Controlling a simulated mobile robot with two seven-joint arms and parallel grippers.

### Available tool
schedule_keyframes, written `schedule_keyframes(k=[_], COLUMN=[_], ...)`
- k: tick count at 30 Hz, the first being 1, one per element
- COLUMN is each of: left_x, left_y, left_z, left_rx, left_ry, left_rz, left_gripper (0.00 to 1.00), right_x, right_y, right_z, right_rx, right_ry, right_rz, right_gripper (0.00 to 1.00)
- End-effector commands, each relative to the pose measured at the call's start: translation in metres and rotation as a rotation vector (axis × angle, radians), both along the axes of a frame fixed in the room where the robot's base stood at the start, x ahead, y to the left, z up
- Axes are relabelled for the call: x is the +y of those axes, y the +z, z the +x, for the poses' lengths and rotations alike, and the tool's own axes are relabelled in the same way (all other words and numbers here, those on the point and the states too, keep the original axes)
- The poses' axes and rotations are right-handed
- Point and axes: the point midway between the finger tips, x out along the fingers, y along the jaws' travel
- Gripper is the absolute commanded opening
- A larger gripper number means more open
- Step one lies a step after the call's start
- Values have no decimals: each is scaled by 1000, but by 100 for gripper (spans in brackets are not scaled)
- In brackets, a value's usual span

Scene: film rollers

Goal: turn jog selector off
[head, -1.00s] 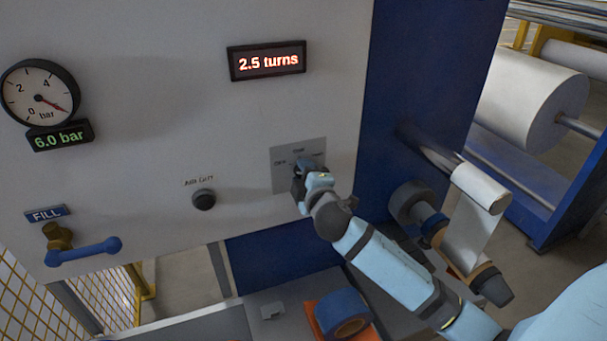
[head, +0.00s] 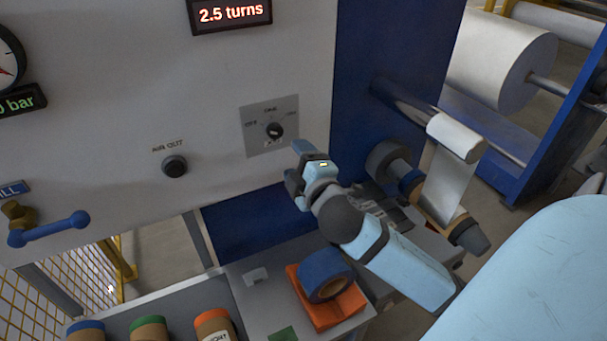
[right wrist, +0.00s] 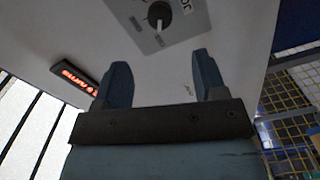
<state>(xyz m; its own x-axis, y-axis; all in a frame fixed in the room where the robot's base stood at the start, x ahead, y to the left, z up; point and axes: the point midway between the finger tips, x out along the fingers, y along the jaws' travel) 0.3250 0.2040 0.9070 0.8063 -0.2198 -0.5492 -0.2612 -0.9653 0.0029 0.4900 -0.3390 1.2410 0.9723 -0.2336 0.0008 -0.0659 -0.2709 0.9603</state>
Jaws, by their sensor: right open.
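The jog selector (head: 274,130) is a small dark knob with a light pointer mark on a grey plate (head: 255,140) on the white panel. It also shows in the right wrist view (right wrist: 159,15), beyond my fingertips. The labels around it are too small to read surely. My right gripper (head: 296,165) is open and empty, below and right of the knob and apart from it. Its two fingers (right wrist: 160,80) stand wide apart in the right wrist view. My left gripper is not in view.
A display (head: 230,14) reads 2.5 turns. A black AIR CUT button (head: 174,166) and a blue valve handle (head: 48,229) are to the left. A blue roll (head: 326,273) sits on an orange block below. A film roller (head: 452,190) stands to the right.

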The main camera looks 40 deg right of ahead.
Motion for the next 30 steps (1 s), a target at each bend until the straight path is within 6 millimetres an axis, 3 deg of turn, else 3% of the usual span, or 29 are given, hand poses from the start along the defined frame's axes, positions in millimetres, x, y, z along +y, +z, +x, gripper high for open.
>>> schedule_keyframes(k=[7, 25, 28, 30], left_x=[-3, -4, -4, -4], left_y=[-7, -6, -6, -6], left_z=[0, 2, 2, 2], left_rx=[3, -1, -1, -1], left_ry=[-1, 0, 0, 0], left_rz=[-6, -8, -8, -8], left_gripper=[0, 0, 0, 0], right_x=[6, 7, 11, 18], right_y=[-1, -1, -18, -46], right_z=[-25, -26, -26, -27], right_rx=[1, 2, 31, 79], right_ry=[0, 1, 19, 48], right_rz=[1, 3, 41, 112], right_gripper=[65, 65, 65, 65])
